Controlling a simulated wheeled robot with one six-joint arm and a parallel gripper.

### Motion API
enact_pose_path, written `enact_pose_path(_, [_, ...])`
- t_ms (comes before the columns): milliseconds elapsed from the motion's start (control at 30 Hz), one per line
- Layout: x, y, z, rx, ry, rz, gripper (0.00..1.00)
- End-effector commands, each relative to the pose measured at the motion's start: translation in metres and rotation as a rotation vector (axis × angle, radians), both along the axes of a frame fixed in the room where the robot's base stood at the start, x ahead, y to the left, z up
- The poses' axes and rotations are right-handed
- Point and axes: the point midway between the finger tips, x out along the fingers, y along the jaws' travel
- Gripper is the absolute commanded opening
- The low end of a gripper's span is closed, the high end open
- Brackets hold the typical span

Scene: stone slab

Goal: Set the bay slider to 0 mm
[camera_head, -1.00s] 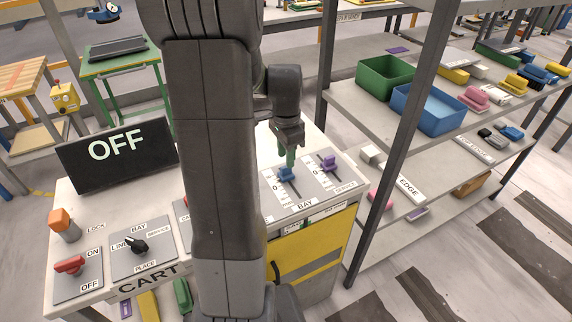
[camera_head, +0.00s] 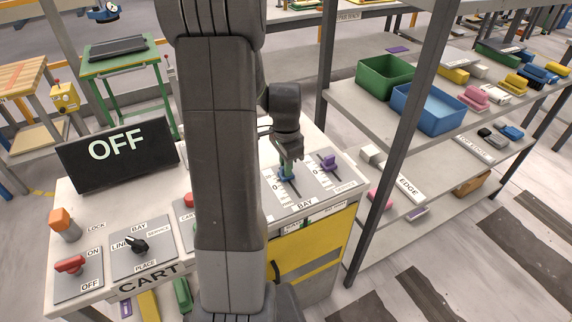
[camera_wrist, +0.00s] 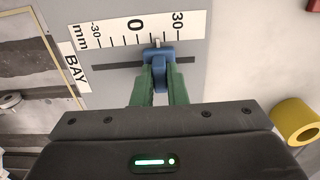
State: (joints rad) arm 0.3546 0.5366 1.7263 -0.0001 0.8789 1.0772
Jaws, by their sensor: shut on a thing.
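The bay slider's blue knob (camera_wrist: 159,62) sits in a dark slot under a white mm scale (camera_wrist: 112,34) in the wrist view. Its pale pointer stands right of the 0 mark and left of the 30 mark, roughly midway. My gripper (camera_wrist: 158,84) has green fingers, one on each side of the knob, and is shut on it. In the head view the blue knob (camera_head: 287,175) is partly hidden by my gripper (camera_head: 288,164) on the cart's right panel, above the BAY label.
A purple service slider (camera_head: 328,162) stands close to the right of the bay slider. A dark display (camera_head: 118,152) reads OFF. A black selector knob (camera_head: 135,245), a red switch (camera_head: 70,265) and an orange lock knob (camera_head: 64,224) are on the left. A shelf post (camera_head: 388,150) rises right of the cart.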

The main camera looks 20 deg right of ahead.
Motion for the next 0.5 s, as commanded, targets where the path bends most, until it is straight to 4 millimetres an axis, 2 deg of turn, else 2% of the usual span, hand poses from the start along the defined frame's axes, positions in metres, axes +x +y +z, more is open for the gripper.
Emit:
enact_pose_path(300, [-0.023, -0.003, 0.000, 0.000, 0.000, -0.001, 0.00])
enact_pose_path(500, [-0.022, -0.003, 0.000, 0.000, 0.000, 0.000, 0.00])
